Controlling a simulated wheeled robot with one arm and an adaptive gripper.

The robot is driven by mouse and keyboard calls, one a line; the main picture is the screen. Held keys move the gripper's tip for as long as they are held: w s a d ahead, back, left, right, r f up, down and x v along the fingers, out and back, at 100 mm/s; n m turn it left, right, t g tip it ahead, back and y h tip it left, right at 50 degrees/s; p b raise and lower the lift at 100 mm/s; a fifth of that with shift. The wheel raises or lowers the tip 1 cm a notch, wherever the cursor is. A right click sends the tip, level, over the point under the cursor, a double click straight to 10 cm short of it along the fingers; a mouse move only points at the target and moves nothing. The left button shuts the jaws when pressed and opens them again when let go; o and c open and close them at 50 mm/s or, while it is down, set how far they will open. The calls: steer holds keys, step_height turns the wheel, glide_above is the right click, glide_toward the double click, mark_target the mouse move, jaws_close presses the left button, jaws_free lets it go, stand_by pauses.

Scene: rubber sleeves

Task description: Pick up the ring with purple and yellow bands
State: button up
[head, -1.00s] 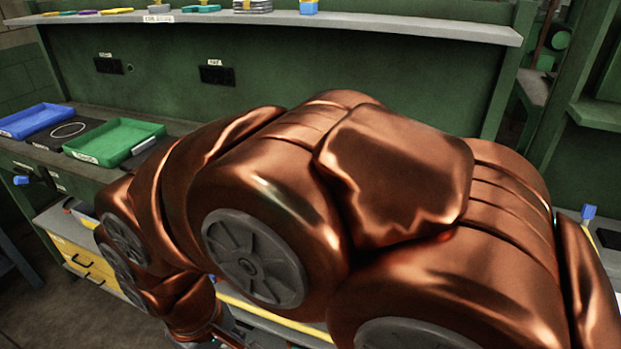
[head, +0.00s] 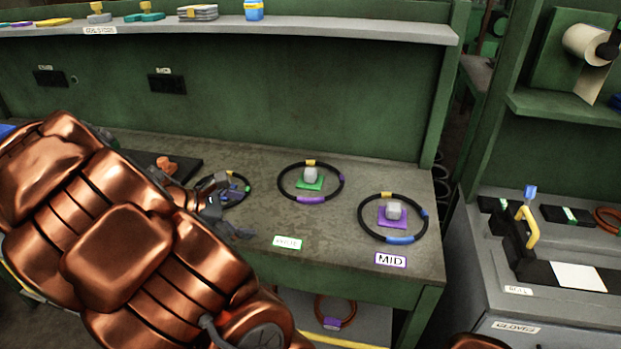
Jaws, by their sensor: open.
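A black ring with a yellow band at the back and purple bands at the front and right (head: 311,200) lies on the bench in the middle of the head view. It lies around a green pad (head: 309,185) with a grey block (head: 310,174) on it. My gripper (head: 238,213) is open, low over the bench, left of this ring and apart from it. It partly covers another dark ring (head: 248,189) with yellow and green bands. A third black ring (head: 362,231) with yellow and blue bands lies at the right, around a purple pad.
A "MID" label (head: 391,260) and a green-edged label (head: 287,243) lie near the bench front. A brown ring with a purple band (head: 333,323) is on the lower shelf. A grey cabinet (head: 490,270) stands right; an upper shelf (head: 300,32) overhangs the back.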

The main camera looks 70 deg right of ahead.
mark_target(283, 190)
steer(key=w+d+n, duration=0.1)
steer(key=d, duration=0.2)
steer(key=w+d+n+h, duration=0.1)
steer(key=d+n, duration=0.1)
steer(key=d, duration=0.1)
steer(key=w+d+f+n+h+p, duration=0.1)
steer(key=d, duration=0.2)
steer(key=shift+d+f+g, duration=0.1)
steer(key=shift+d+g, duration=0.05)
steer(key=shift+g, duration=0.25)
steer(key=shift+s+d+f+h, duration=0.35)
steer(key=shift+s+d, duration=0.25)
steer(key=shift+d, duration=0.15)
steer(key=shift+f+p+x, duration=0.2)
steer(key=shift+p+x, duration=0.45)
steer(key=shift+x, duration=0.8)
steer(key=shift+f+p+x, duration=0.2)
steer(key=shift+p+x, duration=0.45)
steer(key=shift+x, duration=0.75)
steer(key=shift+w+a, duration=0.1)
steer(key=shift+w, duration=0.05)
steer(key=c, duration=1.5)
steer(key=shift+c, duration=0.3)
steer(key=shift+r, duration=0.15)
